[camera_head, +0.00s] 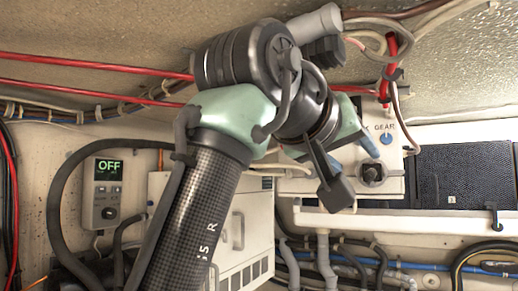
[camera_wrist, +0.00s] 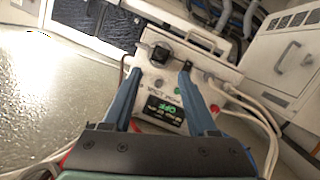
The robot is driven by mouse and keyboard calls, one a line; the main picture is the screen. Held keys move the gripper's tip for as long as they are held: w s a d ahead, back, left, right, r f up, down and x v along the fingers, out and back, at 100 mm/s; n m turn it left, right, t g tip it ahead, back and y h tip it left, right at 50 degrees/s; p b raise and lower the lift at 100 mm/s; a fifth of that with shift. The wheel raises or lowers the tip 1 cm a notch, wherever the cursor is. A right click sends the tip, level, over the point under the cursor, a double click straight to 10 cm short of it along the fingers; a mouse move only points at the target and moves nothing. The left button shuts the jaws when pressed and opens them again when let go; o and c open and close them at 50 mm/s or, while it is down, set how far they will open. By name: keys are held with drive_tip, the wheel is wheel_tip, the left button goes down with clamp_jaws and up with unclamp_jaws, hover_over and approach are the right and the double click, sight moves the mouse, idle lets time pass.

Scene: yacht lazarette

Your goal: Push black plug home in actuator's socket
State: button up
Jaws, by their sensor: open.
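The actuator is a pale box with lettering reading "GEAR" on its face in the head view (camera_head: 394,187). It also shows in the wrist view (camera_wrist: 148,78), with a small lit display. A black plug (camera_wrist: 160,51) is at the box's far part in the wrist view, and a dark round piece (camera_head: 372,174) shows on the box in the head view. I cannot tell how deep the plug sits; its socket is hidden. My gripper (camera_wrist: 159,73) is open, its two blue fingers pointing toward the box, with the plug beyond the gap between their tips. Nothing is held.
A panel reading "OFF" (camera_head: 106,188) is on the wall at left. A white vented cabinet (camera_head: 240,235) stands below my arm. Red and grey cables run along the ceiling and beside the box. A dark panel (camera_head: 465,172) is at right. Hoses (camera_head: 323,262) run below.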

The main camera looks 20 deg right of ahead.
sight(368, 172)
drive_tip(key=p+x, duration=0.3)
drive_tip(key=x, duration=0.7)
drive_tip(key=shift+w+d, duration=0.1)
drive_tip(key=shift+w, duration=0.05)
clamp_jaws()
drive_tip(key=shift+d+r+p, duration=0.1)
drive_tip(key=shift+p, duration=0.5)
unclamp_jaws()
drive_tip(key=shift+w+d, duration=0.1)
drive_tip(key=b+v, duration=0.5)
drive_tip(key=v, duration=0.8)
